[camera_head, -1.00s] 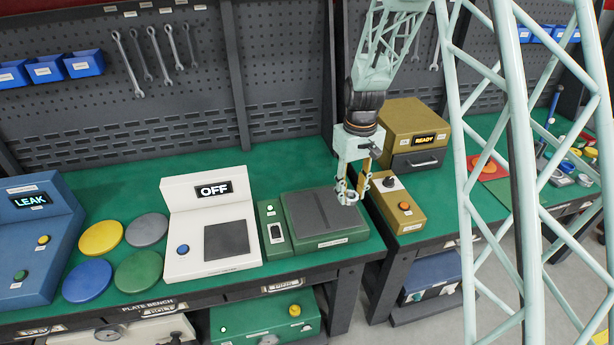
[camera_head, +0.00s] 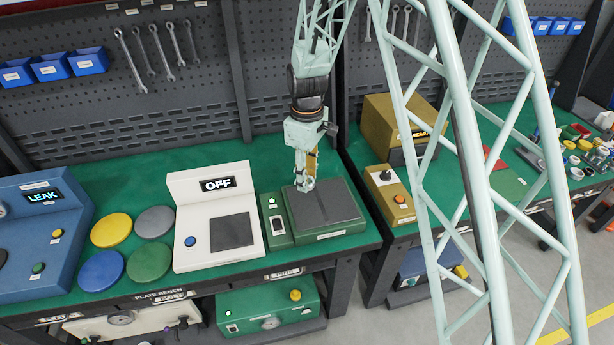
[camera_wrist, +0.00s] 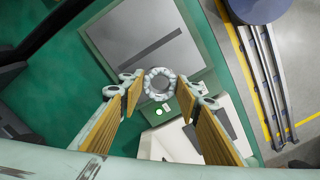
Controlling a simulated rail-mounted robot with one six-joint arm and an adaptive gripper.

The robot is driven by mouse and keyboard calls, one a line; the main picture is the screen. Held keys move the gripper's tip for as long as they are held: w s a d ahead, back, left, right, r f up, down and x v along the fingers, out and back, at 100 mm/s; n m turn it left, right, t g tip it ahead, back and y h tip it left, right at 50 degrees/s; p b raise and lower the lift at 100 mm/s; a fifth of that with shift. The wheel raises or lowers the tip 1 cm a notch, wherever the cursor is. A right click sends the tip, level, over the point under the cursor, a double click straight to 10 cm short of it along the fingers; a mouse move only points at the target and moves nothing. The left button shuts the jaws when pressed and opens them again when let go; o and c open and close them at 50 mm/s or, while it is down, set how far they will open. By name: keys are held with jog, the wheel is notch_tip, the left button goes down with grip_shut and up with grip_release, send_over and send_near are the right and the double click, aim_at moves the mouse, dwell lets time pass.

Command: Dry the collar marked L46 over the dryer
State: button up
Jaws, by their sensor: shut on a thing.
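A small whitish ring-shaped collar (camera_wrist: 160,84) with a knobbly rim sits between my fingertips in the wrist view. Its mark is not legible. My gripper (camera_wrist: 159,90) is shut on it. In the head view my gripper (camera_head: 306,183) points down and holds the collar above a low green unit (camera_head: 335,235) with a dark grey top plate. That plate also shows in the wrist view (camera_wrist: 130,28), with a dark slot in it. The unit's small label is too small to read, so I cannot tell whether it is the dryer. A green light shows on its side panel (camera_head: 277,222).
A white device (camera_head: 192,262) reading OFF stands just left of the green unit. Further left are several coloured discs (camera_head: 149,262) and a blue LEAK device (camera_head: 40,282). On the right bench are an ochre READY box (camera_head: 385,120) and an ochre control box (camera_head: 385,195).

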jog(key=shift+f, duration=0.15)
jog(key=shift+f+b, duration=1.6)
jog(key=shift+f, duration=2.1)
jog(key=shift+w+d+b, duration=0.15)
jog(key=shift+w+d, duration=0.25)
jog(key=shift+d, duration=1.2)
jog(key=shift+w+d+b, duration=0.2)
jog(key=shift+w+d, duration=0.25)
jog(key=shift+d, duration=1.2)
jog(key=shift+w+d+b, duration=0.15)
jog(key=shift+w+d, duration=0.25)
jog(key=shift+d, duration=1.2)
jog(key=shift+r, duration=0.1)
